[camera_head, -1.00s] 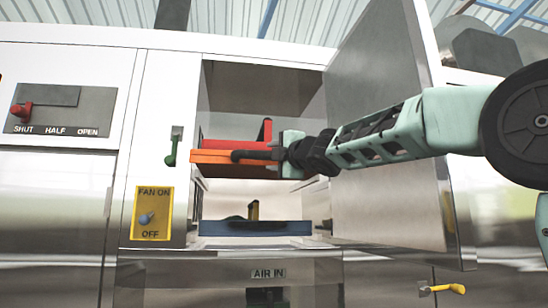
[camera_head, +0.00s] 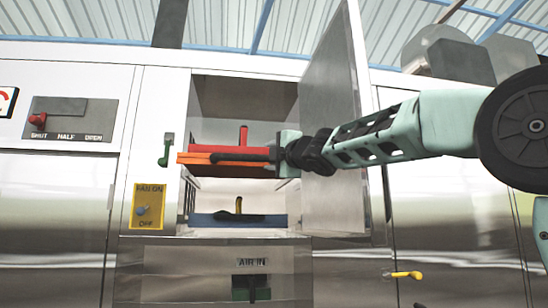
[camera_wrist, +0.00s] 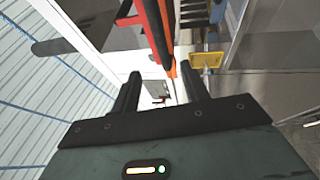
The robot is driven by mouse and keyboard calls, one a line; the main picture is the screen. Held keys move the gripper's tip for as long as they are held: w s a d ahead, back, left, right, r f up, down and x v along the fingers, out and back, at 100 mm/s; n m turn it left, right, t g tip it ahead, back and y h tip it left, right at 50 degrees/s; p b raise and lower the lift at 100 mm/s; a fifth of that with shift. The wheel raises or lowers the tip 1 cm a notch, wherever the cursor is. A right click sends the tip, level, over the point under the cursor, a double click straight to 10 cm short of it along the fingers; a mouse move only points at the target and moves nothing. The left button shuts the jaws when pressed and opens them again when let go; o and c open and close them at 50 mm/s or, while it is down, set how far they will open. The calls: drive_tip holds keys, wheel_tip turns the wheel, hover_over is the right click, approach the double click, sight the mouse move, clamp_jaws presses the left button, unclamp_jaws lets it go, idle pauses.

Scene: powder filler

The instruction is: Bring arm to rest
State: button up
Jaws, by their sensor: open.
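My gripper (camera_head: 240,157) is at the end of my arm, which reaches in from the right in front of an open cabinet compartment. The red part (camera_wrist: 154,28) and the orange bar (camera_wrist: 171,72) show beyond and between the fingertips. I cannot tell whether a finger touches the bar.
The open steel door (camera_head: 337,130) stands right of the compartment, close behind my arm. A green handle (camera_head: 165,150), a yellow fan switch plate (camera_head: 148,206) and a yellow lever (camera_head: 407,275) project from the front.

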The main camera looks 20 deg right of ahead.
drive_tip(key=shift+s+f, duration=0.1)
drive_tip(key=shift+s, duration=0.25)
idle(0.3)
